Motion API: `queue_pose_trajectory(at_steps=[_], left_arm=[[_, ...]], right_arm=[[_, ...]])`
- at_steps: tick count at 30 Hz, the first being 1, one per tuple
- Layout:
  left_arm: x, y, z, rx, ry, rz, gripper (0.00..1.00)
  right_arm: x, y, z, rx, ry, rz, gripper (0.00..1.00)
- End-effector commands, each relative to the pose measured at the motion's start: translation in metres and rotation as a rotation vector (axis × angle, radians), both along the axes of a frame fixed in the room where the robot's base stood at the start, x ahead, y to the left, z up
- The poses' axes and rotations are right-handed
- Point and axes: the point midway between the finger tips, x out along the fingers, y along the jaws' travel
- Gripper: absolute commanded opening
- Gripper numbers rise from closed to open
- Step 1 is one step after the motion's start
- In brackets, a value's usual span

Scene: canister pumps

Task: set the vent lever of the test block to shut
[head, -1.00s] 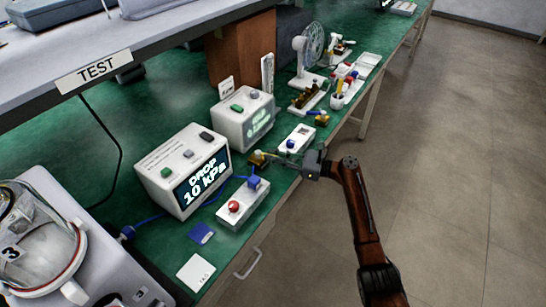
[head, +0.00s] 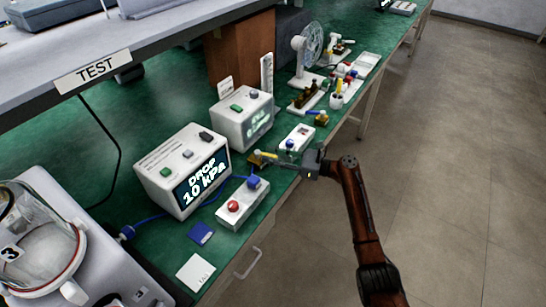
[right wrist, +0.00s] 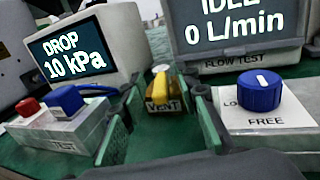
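The brass test block (head: 256,160) stands on the green bench beside the display box. Its yellow vent lever (head: 266,154) points right, toward my right gripper (head: 279,160). In the right wrist view the block (right wrist: 158,104) carries a VENT label. The yellow lever (right wrist: 161,84) stands between the two green-padded fingers of my right gripper (right wrist: 163,112). These fingers are apart, one on each side of the lever, with no clear contact. My left gripper is not in view.
The display box (head: 183,171) reads DROP 10 kPa. A white box with a red button (head: 241,203) and blue part lies in front of it. A white box with a blue knob (head: 297,138) stands close behind my gripper. A blue tube (head: 211,197) runs along the bench.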

Motion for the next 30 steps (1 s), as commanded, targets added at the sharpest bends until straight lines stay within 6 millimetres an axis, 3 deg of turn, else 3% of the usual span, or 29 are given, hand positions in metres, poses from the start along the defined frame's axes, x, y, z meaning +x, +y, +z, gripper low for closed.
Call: queue_pose_trajectory(at_steps=[8,21,30], left_arm=[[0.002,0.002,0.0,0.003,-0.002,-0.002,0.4],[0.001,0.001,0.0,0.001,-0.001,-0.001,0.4],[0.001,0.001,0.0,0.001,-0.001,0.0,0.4]], right_arm=[[-0.003,-0.008,-0.002,-0.001,0.001,-0.002,0.29],[-0.035,-0.084,-0.002,-0.002,0.002,-0.002,0.29],[-0.047,-0.11,-0.002,-0.001,0.002,0.001,0.29]])
